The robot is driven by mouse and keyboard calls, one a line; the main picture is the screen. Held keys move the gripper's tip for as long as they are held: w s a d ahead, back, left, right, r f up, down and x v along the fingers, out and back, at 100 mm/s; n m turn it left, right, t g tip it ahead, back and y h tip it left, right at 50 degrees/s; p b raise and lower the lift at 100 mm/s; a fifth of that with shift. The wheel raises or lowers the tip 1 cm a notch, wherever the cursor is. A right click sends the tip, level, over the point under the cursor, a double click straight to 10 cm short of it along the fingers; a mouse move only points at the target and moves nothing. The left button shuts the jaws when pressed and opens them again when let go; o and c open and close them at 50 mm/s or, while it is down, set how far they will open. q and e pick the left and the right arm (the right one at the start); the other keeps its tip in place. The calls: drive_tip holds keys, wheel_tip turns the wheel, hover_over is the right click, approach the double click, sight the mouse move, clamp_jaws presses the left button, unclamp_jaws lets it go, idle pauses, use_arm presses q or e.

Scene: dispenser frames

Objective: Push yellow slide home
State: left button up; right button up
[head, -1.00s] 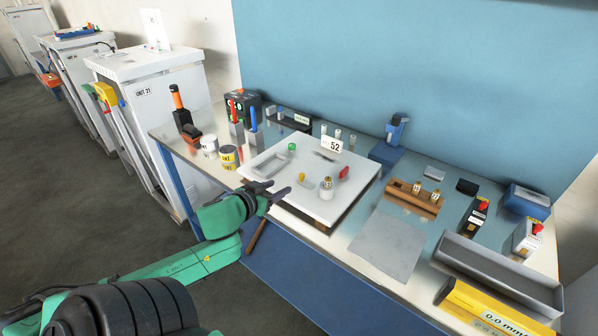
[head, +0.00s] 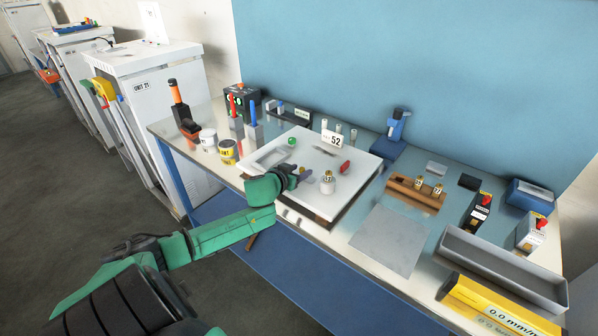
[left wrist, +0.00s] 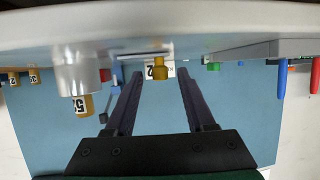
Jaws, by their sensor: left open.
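The white dispenser frame (head: 338,206) lies on the bench with a sign reading 52 (head: 332,138) at its back. In the left wrist view the yellow slide knob (left wrist: 160,68) shows between the two fingers, beyond their tips, with a gap visible. In the head view it is mostly hidden by my left gripper (head: 302,177), which is open and empty over the frame's front left part. A silver cylinder with a yellow numbered top (head: 327,183) stands just right of the gripper; it also shows in the left wrist view (left wrist: 80,75). My right gripper is not in view.
On the frame are a green knob (head: 292,141) and a red knob (head: 345,167). A wooden block with yellow-topped pieces (head: 412,194) and a bare grey mat (head: 388,241) lie to the right. Cans (head: 228,149) stand to the left.

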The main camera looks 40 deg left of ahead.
use_arm(q)
clamp_jaws()
idle(1.4)
